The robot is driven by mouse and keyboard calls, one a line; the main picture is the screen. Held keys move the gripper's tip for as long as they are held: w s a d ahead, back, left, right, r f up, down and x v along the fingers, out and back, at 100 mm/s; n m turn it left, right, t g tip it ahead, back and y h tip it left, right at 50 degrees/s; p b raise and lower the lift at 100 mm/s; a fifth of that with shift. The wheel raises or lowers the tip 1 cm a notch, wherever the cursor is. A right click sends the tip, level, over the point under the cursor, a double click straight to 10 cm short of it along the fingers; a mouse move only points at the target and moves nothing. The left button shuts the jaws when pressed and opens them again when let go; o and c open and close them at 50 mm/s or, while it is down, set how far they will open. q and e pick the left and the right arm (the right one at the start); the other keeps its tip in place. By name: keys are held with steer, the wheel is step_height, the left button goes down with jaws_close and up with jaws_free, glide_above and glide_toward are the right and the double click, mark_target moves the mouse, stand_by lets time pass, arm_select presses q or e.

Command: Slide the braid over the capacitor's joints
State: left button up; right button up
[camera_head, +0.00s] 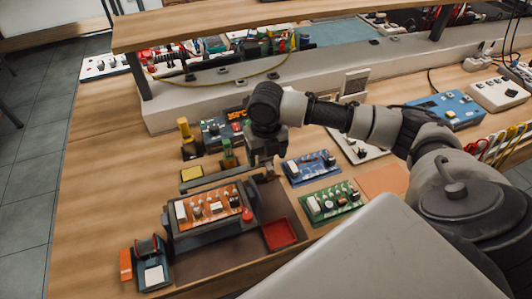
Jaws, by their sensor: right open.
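An orange circuit board (205,217) with several small white and dark parts sits in a dark holder (213,238) at the front left of the bench. Which part is the capacitor is too small to tell, and its joints do not show. I cannot make out the braid for sure. My right gripper (262,163) points down, open, just beyond the far right corner of the board. Whether anything is between its fingers is too small to see. My left gripper is not in view.
A blue board (309,168) and a green board (330,203) lie to the right. A red tray (280,234) sits beside the holder. A blue dispenser-like item (149,262) stands front left. A raised shelf (220,28) crosses the back. Bare wood is at left.

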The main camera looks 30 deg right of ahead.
steer(key=shift+f, duration=0.2)
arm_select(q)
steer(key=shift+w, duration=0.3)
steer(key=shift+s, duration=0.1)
